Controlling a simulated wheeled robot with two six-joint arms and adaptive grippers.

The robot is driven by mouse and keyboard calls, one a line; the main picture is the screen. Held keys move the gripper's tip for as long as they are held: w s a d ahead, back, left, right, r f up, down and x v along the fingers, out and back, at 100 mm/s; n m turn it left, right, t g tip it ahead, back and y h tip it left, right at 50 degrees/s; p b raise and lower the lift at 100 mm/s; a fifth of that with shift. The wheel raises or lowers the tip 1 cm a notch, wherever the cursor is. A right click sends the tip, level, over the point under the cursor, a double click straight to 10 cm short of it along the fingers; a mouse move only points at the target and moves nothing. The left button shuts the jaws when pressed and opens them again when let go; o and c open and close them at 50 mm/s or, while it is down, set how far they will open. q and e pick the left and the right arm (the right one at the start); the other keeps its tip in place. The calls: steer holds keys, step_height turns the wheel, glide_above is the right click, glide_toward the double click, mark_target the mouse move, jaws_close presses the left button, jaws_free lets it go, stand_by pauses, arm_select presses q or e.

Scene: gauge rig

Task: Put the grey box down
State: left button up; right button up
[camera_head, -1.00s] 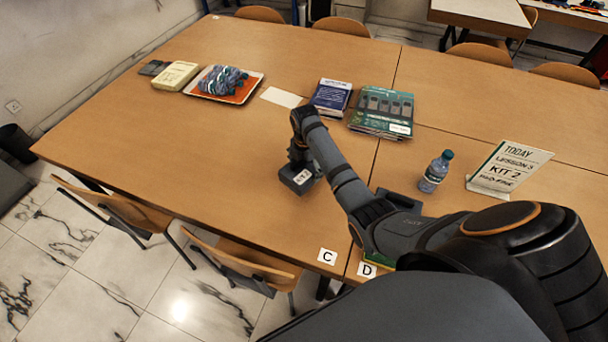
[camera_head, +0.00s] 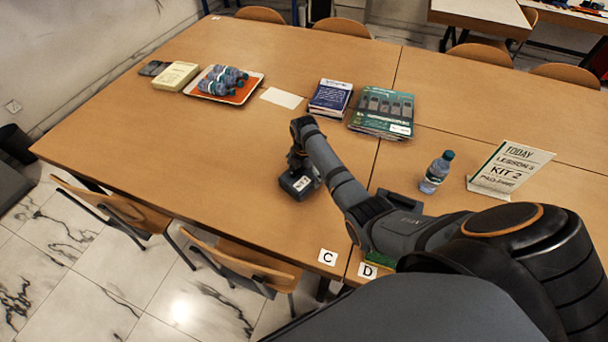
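The grey box (camera_head: 300,187) is a small dark grey block with a white label on its side. It is at the middle of the brown table (camera_head: 215,150), towards the near edge. My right gripper (camera_head: 297,165) points down onto the box from above and appears shut on it; its fingertips are mostly hidden. I cannot tell whether the box's underside touches the table. My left gripper is not in view.
A tray (camera_head: 249,91) with bottles, a beige block (camera_head: 175,76), books (camera_head: 330,96) and boxed kit (camera_head: 383,110) stand farther back. A bottle (camera_head: 436,172) and sign (camera_head: 510,167) are at right. Cards C (camera_head: 328,257) and D (camera_head: 368,270) lie near the front edge.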

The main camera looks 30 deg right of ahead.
mark_target(304, 172)
step_height(304, 172, up, 12)
stand_by(0.6)
stand_by(0.4)
